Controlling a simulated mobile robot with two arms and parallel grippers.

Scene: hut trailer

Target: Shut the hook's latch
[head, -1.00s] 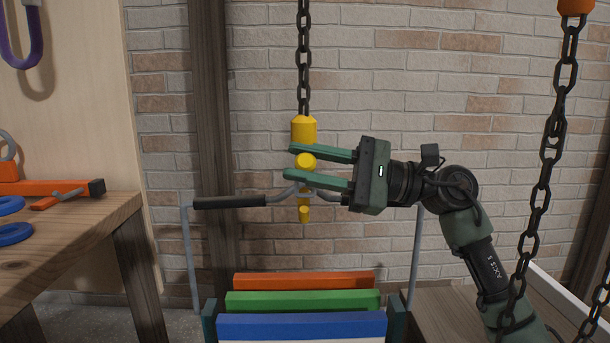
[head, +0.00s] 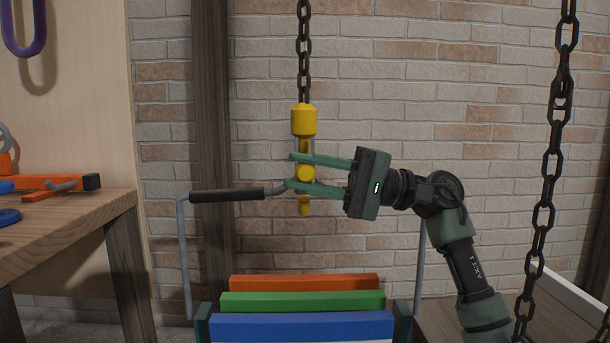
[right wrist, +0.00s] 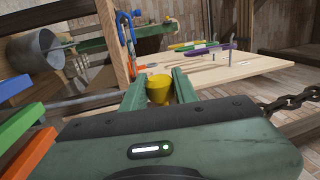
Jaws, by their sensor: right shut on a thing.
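The yellow hook (head: 303,120) hangs upright on a dark chain in the middle of the head view. The grey bail with its black grip (head: 228,195) runs to the hook's lower part; whether it sits in the bowl is hidden by the fingers. My right gripper (head: 291,171) reaches in from the right. Its two green fingers are shut on a round yellow piece (head: 305,172), seemingly the latch, below the hook's thick top. In the right wrist view, a yellow part (right wrist: 159,88) shows between the fingertips. How far the latch is closed cannot be told. My left gripper is out of view.
Orange, green and blue bars (head: 303,325) lie stacked under the bail. A wooden workbench (head: 70,215) with tools stands at left. Another dark chain (head: 548,180) hangs at right. A brick wall (head: 440,90) is behind.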

